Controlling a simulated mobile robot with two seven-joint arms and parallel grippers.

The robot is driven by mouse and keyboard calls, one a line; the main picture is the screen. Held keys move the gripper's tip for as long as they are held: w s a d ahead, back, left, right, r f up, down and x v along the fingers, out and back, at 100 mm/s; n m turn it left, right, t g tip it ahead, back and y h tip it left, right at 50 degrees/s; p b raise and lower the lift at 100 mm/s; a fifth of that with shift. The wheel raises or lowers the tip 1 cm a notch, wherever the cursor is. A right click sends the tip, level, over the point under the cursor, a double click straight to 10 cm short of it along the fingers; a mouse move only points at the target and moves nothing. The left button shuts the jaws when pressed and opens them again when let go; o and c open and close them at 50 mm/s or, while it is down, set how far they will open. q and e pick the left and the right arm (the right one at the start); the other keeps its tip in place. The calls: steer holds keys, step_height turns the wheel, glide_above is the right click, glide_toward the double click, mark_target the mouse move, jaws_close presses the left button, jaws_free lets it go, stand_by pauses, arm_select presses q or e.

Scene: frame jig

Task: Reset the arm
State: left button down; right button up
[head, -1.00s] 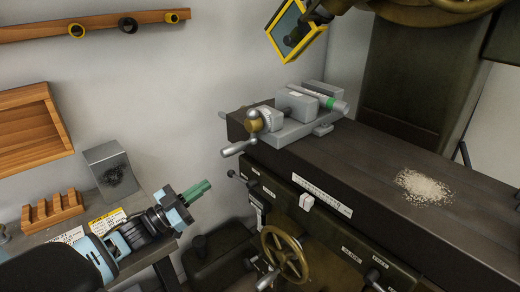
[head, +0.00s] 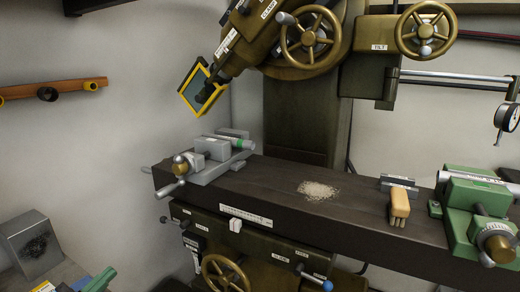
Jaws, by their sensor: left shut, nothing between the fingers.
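My right gripper and arm are out of view.
The machine table (head: 262,188) carries a grey vise (head: 210,158), a pile of chips (head: 318,190), a brush (head: 399,205) and a green vise (head: 470,210). A grey metal box (head: 30,243) stands on the bench. A yellow-framed guard (head: 197,90) hangs above the table.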

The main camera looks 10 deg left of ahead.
arm_select(q)
steer(key=s+d+f+n+g+y, duration=0.2)
steer(key=s+d+f+y, duration=0.15)
steer(key=f, duration=0.45)
steer(key=s+d+f+n+g+y, duration=0.15)
steer(key=s+d+f, duration=0.3)
steer(key=f, duration=0.45)
steer(key=s+d+f+n+g+y, duration=0.1)
steer(key=s+d+f+g, duration=0.2)
steer(key=s, duration=0.8)
steer(key=s+d+f+n+g+y+p, duration=0.1)
steer(key=s+d+f+g, duration=0.2)
steer(key=s+d+f, duration=0.5)
steer(key=s+f, duration=0.1)
steer(key=s, duration=0.2)
steer(key=shift+f+g, duration=0.2)
steer(key=shift+g, duration=0.15)
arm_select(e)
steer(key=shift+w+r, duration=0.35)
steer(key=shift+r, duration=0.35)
arm_select(q)
steer(key=shift+s+d, duration=0.1)
